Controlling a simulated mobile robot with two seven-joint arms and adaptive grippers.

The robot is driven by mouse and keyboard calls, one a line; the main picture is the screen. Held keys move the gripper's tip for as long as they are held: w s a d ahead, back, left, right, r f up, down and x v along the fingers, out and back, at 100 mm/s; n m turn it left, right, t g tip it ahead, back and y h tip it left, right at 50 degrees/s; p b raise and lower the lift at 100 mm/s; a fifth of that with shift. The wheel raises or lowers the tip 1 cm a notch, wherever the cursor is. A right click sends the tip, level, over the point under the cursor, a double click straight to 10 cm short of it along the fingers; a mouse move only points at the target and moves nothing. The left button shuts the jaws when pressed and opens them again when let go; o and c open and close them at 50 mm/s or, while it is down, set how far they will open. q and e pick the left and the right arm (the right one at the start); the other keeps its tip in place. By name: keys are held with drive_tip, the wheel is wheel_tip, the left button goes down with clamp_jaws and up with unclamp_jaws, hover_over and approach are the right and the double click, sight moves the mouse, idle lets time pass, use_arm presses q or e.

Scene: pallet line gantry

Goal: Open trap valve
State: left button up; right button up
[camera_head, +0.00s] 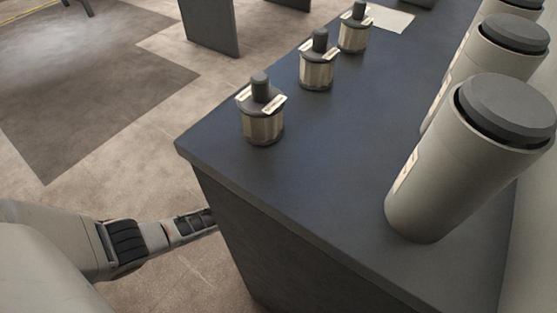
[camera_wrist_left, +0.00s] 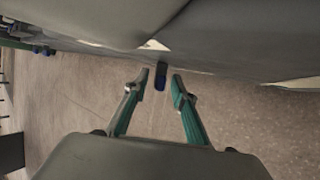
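Three small metal canisters with dark knobs and pale tags stand in a row on the dark counter: the nearest (camera_head: 263,122), the middle one (camera_head: 317,68) and the far one (camera_head: 354,30). I cannot tell whether one of them is the trap valve, as the tags are unreadable. My left arm comes in low at the left in the head view, below the counter top and beside its side panel; its fingertips are not clear there. In the left wrist view my left gripper (camera_wrist_left: 161,80) is open, its fingers apart. A small dark blue thing (camera_wrist_left: 160,72) shows between the fingertips; I cannot tell its distance. My right gripper is out of view.
The dark counter (camera_head: 330,160) has a near corner and front edge by my left arm. Large grey cylinders with dark lids (camera_head: 430,180) stand tilted in the picture along its right side. A pale sheet (camera_head: 392,18) lies at the back.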

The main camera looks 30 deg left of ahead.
use_arm(q)
clamp_jaws()
drive_tip(key=shift+w+r+t, duration=0.1)
drive_tip(key=shift+w+t, duration=0.05)
drive_tip(key=shift+t, duration=0.35)
drive_tip(key=shift+a+t, duration=0.2)
drive_tip(key=shift+t, duration=0.3)
drive_tip(key=shift+d+m+t, duration=0.1)
drive_tip(key=shift+m+t, duration=0.2)
drive_tip(key=shift+t, duration=0.1)
unclamp_jaws()
drive_tip(key=shift+s, duration=0.2)
